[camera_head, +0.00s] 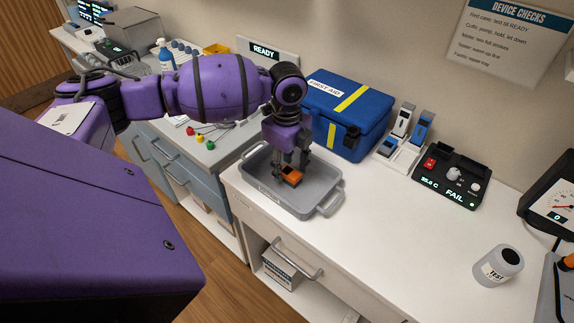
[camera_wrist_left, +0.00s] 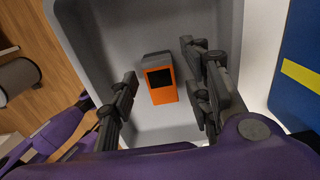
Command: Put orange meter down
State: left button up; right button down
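The orange meter (camera_head: 292,178) with a dark screen and grey top is in the grey tray (camera_head: 325,187) on the white counter. In the left wrist view the meter (camera_wrist_left: 162,88) appears to lie on the tray floor. My left gripper (camera_head: 288,168) reaches down into the tray over the meter. Its fingers are spread on either side of the meter, with visible gaps in the left wrist view. In the head view the fingers partly hide the meter. My right gripper is not in view.
A blue first aid box (camera_head: 348,112) stands close behind the tray. To the right are white-and-blue devices in a stand (camera_head: 400,150), a black tester reading FAIL (camera_head: 450,178) and a white TEST jar (camera_head: 497,266). The counter's front middle is clear.

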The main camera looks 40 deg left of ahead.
aim_at(287, 170)
pick_arm(q)
notch_tip(287, 170, up, 12)
jog(key=shift+r, duration=0.2)
dwell(0.4)
